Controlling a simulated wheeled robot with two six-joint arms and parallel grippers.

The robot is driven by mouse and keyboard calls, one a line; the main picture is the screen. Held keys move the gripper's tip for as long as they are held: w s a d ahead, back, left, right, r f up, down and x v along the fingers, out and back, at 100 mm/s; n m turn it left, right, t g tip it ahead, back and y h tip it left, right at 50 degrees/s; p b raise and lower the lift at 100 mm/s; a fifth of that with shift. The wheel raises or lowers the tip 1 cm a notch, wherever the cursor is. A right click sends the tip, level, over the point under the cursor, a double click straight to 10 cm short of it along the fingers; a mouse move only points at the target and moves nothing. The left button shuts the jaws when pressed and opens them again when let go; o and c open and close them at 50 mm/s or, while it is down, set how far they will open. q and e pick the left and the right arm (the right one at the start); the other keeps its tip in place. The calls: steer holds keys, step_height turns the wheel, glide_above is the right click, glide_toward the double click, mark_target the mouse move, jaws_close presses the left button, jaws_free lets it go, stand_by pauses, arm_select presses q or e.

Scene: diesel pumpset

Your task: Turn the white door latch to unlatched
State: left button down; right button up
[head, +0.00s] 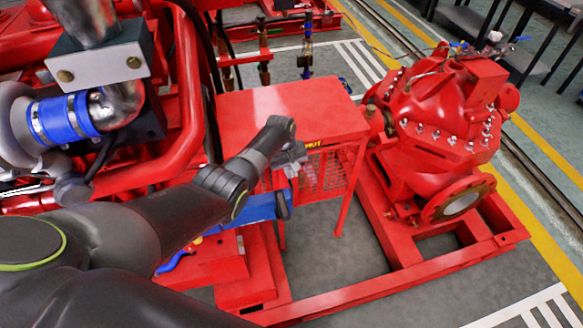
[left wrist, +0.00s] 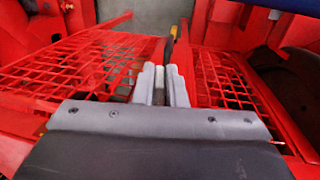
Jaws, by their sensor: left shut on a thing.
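My left gripper (head: 293,160) reaches from the left to the red mesh guard under the flat red cover in the head view. In the left wrist view my left gripper (left wrist: 160,82) has its two grey fingers close together, shut on a narrow pale piece between them, apparently the white door latch (left wrist: 159,96). The fingers hide most of the latch, so I cannot tell its angle. Red mesh panels (left wrist: 75,70) lie on both sides of the fingers. In the head view the latch is hidden behind my gripper. My right gripper is not in view.
The red pump (head: 440,120) stands to the right on the red base frame (head: 400,280). The engine, with a blue hose (head: 62,118), fills the left. A dark strip with yellow (left wrist: 172,38) lies just beyond my fingers. Grey floor (head: 335,255) is clear between the frame rails.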

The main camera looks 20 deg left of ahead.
arm_select(q)
steer(key=shift+s+a+r+h+p, duration=0.1)
steer(key=shift+a+r+h+p, duration=0.05)
steer(key=shift+h+p, duration=0.2)
steer(key=shift+a+f+t+h, duration=0.1)
steer(key=shift+f+t+h, duration=0.1)
steer(key=shift+t+h, duration=0.45)
steer(key=shift+f+t+h, duration=0.1)
steer(key=shift+t+h, duration=0.25)
steer(key=shift+h, duration=0.15)
steer(key=shift+t+h, duration=0.5)
steer(key=shift+h, duration=0.2)
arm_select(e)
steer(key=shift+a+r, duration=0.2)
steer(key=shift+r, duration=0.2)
arm_select(q)
steer(key=shift+s+b, duration=0.1)
steer(key=shift+b, duration=0.2)
steer(key=c, duration=1.5)
jaws_free()
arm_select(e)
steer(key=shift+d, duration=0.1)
